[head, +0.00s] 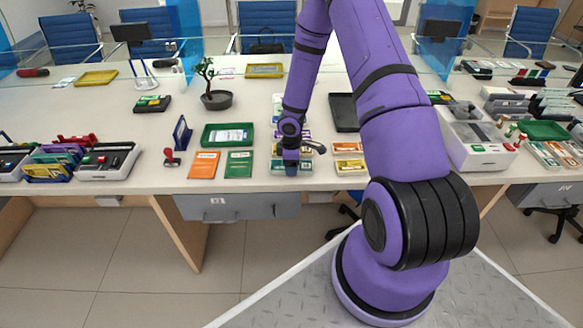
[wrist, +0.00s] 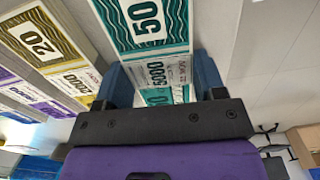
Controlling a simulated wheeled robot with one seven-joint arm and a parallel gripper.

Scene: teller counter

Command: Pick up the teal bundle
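The teal bundle (wrist: 165,74) of banknotes has a pale band marked 5000 and a printed 50. In the wrist view it runs between the two blue fingers of my gripper (wrist: 164,82), with a finger close along each side. Whether the fingers press on it or stand just clear cannot be told.
Yellow bundles (wrist: 45,40) and purple bundles (wrist: 28,92) lie left of the teal one in the wrist view. On the counter, an orange booklet (head: 203,165) and a green booklet (head: 239,164) lie left of my gripper. A small bonsai (head: 214,99) stands behind.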

